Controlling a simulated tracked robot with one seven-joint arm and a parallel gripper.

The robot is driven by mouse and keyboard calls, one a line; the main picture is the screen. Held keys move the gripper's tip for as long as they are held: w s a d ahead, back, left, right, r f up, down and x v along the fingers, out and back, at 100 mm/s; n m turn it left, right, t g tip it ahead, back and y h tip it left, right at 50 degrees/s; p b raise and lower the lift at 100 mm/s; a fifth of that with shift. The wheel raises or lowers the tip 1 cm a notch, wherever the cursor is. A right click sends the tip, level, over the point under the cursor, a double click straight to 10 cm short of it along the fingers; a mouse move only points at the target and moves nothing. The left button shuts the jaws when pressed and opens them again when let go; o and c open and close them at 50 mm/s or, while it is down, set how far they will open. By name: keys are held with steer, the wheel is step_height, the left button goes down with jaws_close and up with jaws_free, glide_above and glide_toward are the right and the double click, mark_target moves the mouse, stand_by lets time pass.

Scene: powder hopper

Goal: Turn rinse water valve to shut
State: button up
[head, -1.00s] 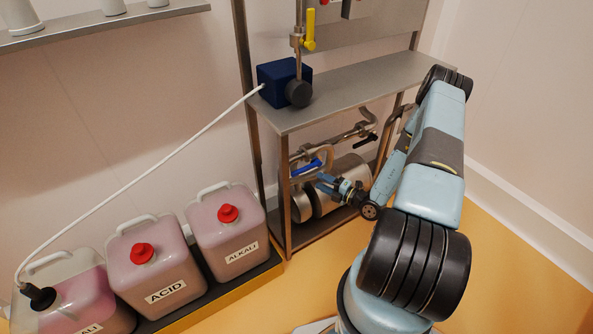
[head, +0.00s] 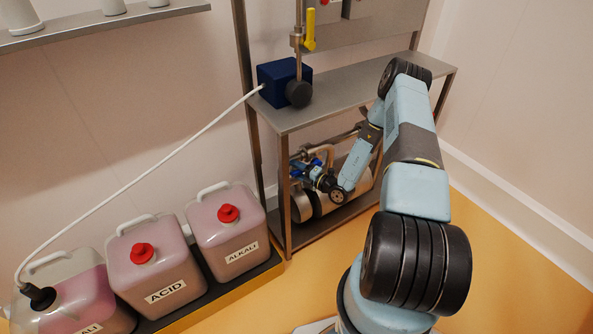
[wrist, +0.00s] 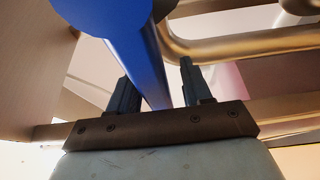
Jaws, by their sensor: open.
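The blue valve lever (wrist: 140,50) fills the upper middle of the wrist view and runs down between my fingers. I take it for the rinse water valve, but I see no label. In the head view a small blue part shows at the pipework under the shelf, where lever and gripper are hard to tell apart. My gripper (wrist: 157,80) is open, with one dark finger on each side of the lever. A gap shows at the right finger; contact at the left cannot be told. In the head view my gripper (head: 308,171) is in front of the pipes.
Steel pipes (wrist: 250,45) run close beside the right finger. The steel rack's shelf (head: 345,88) is above my gripper, with a dark blue box (head: 277,82) on it. A yellow lever (head: 309,30) hangs higher. Acid (head: 158,275) and alkali (head: 230,235) canisters stand left.

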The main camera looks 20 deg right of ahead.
jaws_close()
stand_by(0.4)
